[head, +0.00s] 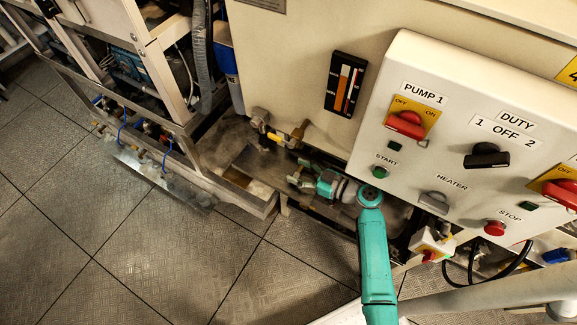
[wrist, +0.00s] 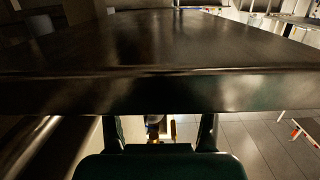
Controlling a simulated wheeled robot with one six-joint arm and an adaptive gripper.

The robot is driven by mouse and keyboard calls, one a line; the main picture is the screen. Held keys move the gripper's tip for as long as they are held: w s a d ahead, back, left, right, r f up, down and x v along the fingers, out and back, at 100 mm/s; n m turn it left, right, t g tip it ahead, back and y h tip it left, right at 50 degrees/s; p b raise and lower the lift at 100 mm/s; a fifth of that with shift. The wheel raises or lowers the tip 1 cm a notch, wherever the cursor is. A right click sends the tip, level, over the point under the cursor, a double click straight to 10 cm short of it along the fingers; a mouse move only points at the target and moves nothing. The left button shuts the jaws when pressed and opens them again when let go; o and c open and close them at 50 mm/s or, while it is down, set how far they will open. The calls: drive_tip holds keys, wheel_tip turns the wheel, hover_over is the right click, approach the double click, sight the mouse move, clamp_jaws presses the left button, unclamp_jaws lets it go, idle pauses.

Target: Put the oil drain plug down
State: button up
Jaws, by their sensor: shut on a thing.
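My gripper (head: 304,182) is at the end of my teal arm, low beside the metal tray under the cream cabinet. In the wrist view its two dark fingers (wrist: 160,126) stand apart, and a dark slab hides their tips. The gripper is shut on the oil drain plug, but the plug itself cannot be clearly made out. Small brass-coloured parts show around the fingertips in the head view; I cannot tell the plug from the fittings there.
The metal tray (head: 262,166) lies left of my gripper, with a yellow-handled valve (head: 277,139) above it. A control panel (head: 470,135) with switches overhangs my arm. A dark slab (wrist: 160,60) fills the wrist view. The tiled floor (head: 190,255) is clear at lower left.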

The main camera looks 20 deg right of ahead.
sight(288, 171)
drive_tip(key=x, duration=0.4)
drive_tip(key=shift+a+r, duration=0.15)
drive_tip(key=shift+r, duration=0.15)
drive_tip(key=shift+f, duration=0.3)
drive_tip(key=shift+f, duration=0.15)
drive_tip(key=o, duration=1.1)
drive_tip(key=shift+o, duration=0.2)
drive_tip(key=v, duration=1.2)
